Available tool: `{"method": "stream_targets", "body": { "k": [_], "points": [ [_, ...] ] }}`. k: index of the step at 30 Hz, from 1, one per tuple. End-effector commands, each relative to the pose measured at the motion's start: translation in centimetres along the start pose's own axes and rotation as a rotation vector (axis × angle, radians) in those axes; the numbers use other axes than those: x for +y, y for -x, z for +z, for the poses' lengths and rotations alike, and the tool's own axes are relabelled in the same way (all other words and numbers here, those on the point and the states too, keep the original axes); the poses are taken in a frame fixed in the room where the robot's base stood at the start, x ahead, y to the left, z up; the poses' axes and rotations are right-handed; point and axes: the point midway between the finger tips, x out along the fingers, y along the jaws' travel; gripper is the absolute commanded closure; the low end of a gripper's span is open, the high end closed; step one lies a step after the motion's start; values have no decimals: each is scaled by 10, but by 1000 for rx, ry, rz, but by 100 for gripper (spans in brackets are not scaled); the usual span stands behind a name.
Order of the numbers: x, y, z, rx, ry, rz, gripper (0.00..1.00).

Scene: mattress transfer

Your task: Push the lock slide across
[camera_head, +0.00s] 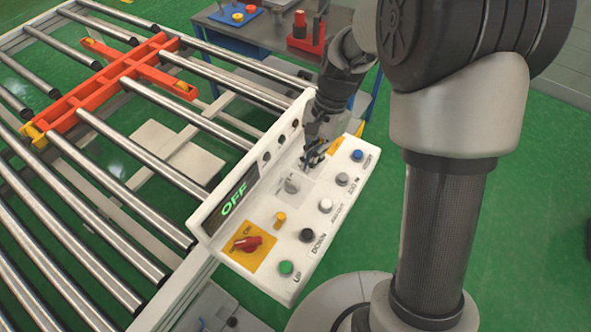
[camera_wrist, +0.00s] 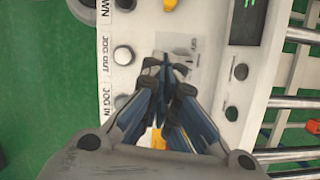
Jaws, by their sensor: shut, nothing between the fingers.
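The white control panel (camera_head: 263,262) stands at the end of the roller conveyor. A small grey knob (camera_head: 292,185) sits on a pale label plate in its middle; the plate also shows in the wrist view (camera_wrist: 190,44). My gripper (camera_head: 311,163) is shut and empty, pointing down over the panel just beyond the grey knob. In the wrist view its closed fingertips (camera_wrist: 165,66) overlap the edge of the label plate. Contact with the panel cannot be told. A yellow patch (camera_wrist: 156,139) shows partly behind the fingers. I cannot tell which part is the lock slide.
The panel carries a red rotary switch (camera_head: 247,243), a yellow knob (camera_head: 280,219) and green (camera_head: 286,268), black (camera_head: 306,235), white (camera_head: 326,205), grey (camera_head: 342,179) and blue (camera_head: 357,155) buttons. Its display (camera_head: 235,204) reads OFF. An orange frame (camera_head: 101,84) lies on the rollers.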

Motion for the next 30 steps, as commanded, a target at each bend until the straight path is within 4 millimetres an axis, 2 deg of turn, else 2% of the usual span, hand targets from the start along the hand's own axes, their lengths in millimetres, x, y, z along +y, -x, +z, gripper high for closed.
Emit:
{"method": "stream_targets", "body": {
  "k": [12, 16, 20, 30],
  "points": [
    [-1, -4, -1, -5, -9, 2, 100],
    [-1, -12, -1, -6, -9, 4, 100],
    [0, -33, -1, -7, -9, 6, 100],
    [0, -106, -1, -7, -9, 5, 100]
  ]
}}
